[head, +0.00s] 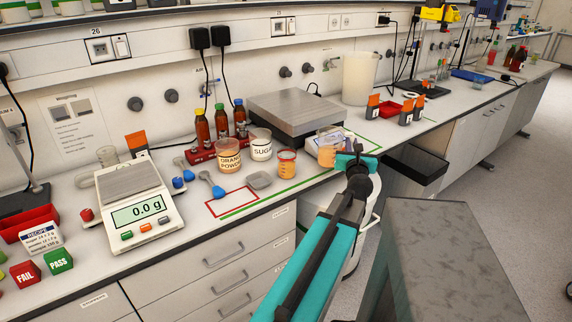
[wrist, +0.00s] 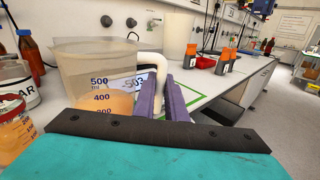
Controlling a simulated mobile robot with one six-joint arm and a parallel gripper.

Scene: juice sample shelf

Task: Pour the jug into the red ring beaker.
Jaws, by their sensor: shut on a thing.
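The jug (head: 328,154) is clear, with volume marks and orange liquid in its lower part. In the wrist view the jug (wrist: 82,72) fills the left, and its pale handle (wrist: 152,66) lies between the fingers of my gripper (wrist: 166,98). My gripper (head: 346,161) is shut on that handle. The jug looks about upright; I cannot tell whether its base touches the bench. The red ring beaker (head: 287,162) stands just left of the jug and holds orange liquid. It also shows, cut off, at the left edge of the wrist view (wrist: 14,136).
Sugar (head: 261,147) and orange powder (head: 229,159) tubs stand left of the beaker, near a grey dish (head: 259,180). A metal-topped device (head: 298,112) is behind. A scale (head: 139,208) reads 0.0 g. Orange-capped containers (head: 373,107) stand to the right.

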